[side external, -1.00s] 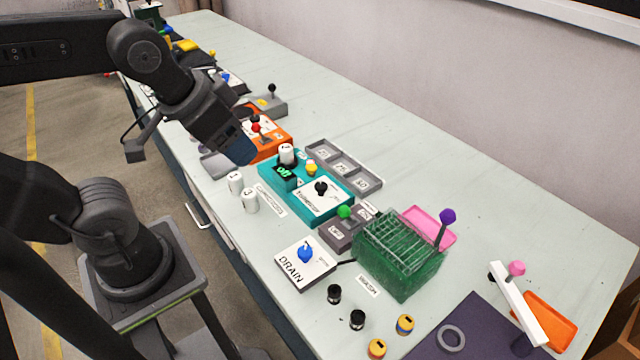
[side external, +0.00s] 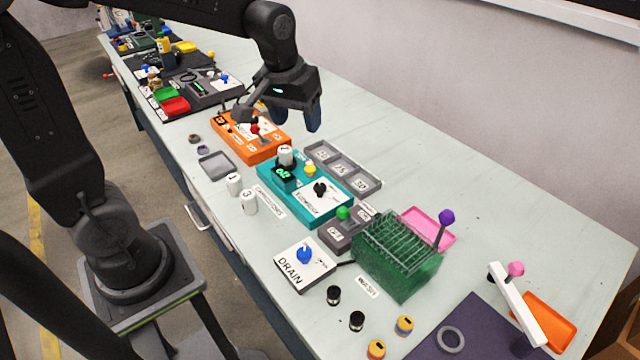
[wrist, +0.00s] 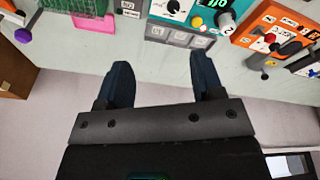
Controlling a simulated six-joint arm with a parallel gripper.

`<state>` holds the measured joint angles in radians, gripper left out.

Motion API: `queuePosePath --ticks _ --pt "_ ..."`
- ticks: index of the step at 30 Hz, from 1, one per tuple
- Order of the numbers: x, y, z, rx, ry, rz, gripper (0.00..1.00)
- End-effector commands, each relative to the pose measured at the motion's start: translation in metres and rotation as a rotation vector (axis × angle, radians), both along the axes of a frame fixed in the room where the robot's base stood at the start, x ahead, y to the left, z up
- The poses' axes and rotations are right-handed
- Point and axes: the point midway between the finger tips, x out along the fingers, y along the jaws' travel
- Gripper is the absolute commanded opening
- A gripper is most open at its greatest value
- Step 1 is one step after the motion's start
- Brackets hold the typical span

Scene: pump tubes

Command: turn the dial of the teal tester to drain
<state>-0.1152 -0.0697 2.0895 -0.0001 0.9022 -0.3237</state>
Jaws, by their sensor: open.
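The teal tester (side external: 281,199) sits mid-table in the side view. Its black dial (side external: 320,188) is on a white plate at the near end; the lettering there is too small to read. A white cylinder (side external: 285,156), a green-lit display (side external: 284,173) and a yellow knob (side external: 309,169) are at its other end. The tester also shows at the top of the wrist view (wrist: 157,13), with the dial (wrist: 173,6) near the edge. My gripper (side external: 313,122) is open and empty, above the table beyond the tester; its two fingers show apart in the wrist view (wrist: 163,75).
A white box (side external: 318,268) labelled DRAIN with a blue knob stands near the front edge. A green rack (side external: 400,265), grey labelled tray (side external: 345,168), orange box (side external: 262,150) and white numbered cylinders (side external: 249,201) surround the tester. The table's back right is clear.

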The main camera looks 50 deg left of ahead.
Motion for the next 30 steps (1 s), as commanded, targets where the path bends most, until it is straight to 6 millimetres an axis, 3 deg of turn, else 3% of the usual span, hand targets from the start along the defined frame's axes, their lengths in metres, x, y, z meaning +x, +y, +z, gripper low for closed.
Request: queuePosePath --ticks 1,6,12,20,30 --pt "0.016 0.007 -0.015 -0.011 0.038 0.046 0.61" --pt "0.060 0.029 -0.060 -0.041 0.128 0.198 0.61" --pt "0.087 0.047 -0.104 -0.059 0.196 0.316 0.61" --pt "0.093 0.051 -0.125 -0.063 0.215 0.349 0.61" --pt "0.092 0.051 -0.189 -0.063 0.218 0.346 0.61"
